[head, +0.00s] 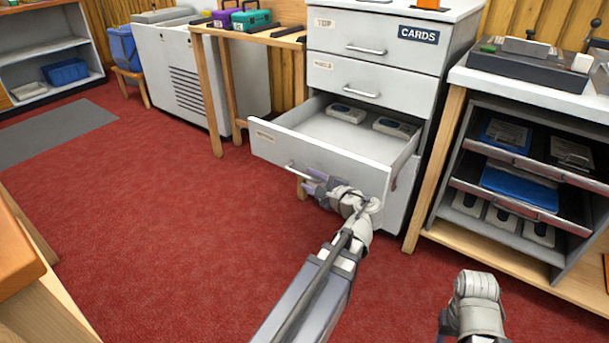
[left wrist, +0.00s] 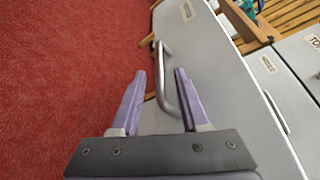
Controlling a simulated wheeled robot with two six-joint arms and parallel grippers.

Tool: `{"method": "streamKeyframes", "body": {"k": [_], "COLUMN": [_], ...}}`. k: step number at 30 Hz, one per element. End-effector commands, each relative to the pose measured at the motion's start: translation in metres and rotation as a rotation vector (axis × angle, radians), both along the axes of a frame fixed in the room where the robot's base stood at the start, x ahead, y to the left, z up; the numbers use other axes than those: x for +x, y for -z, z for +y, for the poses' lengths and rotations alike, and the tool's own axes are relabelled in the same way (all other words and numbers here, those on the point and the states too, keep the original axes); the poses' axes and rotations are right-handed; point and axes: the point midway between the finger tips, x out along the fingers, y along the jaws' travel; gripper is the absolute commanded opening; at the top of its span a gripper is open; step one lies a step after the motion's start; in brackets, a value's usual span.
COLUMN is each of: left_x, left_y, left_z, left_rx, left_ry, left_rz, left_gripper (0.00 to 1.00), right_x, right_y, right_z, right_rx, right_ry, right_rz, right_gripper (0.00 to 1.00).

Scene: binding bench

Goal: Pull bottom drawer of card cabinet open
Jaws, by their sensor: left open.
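The grey card cabinet (head: 381,27) has its top and middle drawers closed. The bottom drawer (head: 330,158) is pulled well out, showing two pale boxes inside. Its bar handle (head: 292,171) is on the front panel and also shows in the left wrist view (left wrist: 163,75). My left gripper (head: 312,184) is at the drawer front by the handle. In the left wrist view its purple fingers (left wrist: 160,72) are spread, with the bar in the gap between them; contact cannot be told. Of my right arm, only a part shows at lower right; its gripper is not visible.
A shelf unit (head: 505,240) with trays stands close right of the cabinet. A wooden stand (head: 214,95) with small cases is to the left. A wooden table edge (head: 30,260) is at lower left. The red floor (head: 150,210) before the drawer is clear.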

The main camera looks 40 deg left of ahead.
Motion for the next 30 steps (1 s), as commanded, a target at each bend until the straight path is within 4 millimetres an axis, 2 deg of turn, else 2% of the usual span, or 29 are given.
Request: {"method": "streamKeyframes", "body": {"k": [3, 9, 30], "left_x": [-0.007, -0.012, -0.012], "left_y": [-0.006, -0.008, -0.008], "left_z": [-0.018, -0.033, -0.035], "left_rx": [0.001, 0.001, 0.0], "left_ry": [0.003, 0.001, 0.0], "left_rz": [0.0, 0.001, 0.001], "left_gripper": [0.45, 0.45, 0.45], "right_x": [0.0, 0.0, 0.0], "right_y": [-0.006, -0.008, -0.008], "right_z": [0.0, 0.0, 0.0], "right_rx": [0.0, 0.0, 0.0], "right_ry": [0.0, 0.0, 0.0], "right_rz": [0.0, 0.001, 0.001], "right_gripper": [0.5, 0.5, 0.5]}}
